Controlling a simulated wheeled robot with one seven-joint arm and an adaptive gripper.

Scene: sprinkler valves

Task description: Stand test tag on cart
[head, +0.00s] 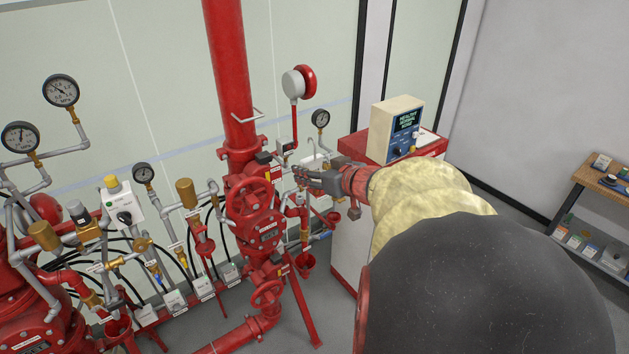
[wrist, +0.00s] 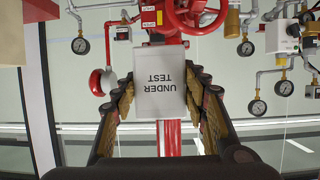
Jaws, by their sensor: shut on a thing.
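My gripper (head: 308,178) is stretched out in front of the red pipework. In the wrist view its two fingers are shut on a white tag (wrist: 160,82) printed "UNDER TEST", one finger on each side edge. The lettering is upside down in that view. A cart with a wooden top (head: 610,187) and a lower shelf stands at the right edge, well apart from my gripper. Small items lie on its top.
A red-topped white cabinet (head: 347,235) carries a cream control panel (head: 394,130) just right of my gripper. Red valves (head: 250,205), gauges (head: 61,90) and a red riser pipe (head: 228,80) crowd the left and middle. Open floor shows before the cart.

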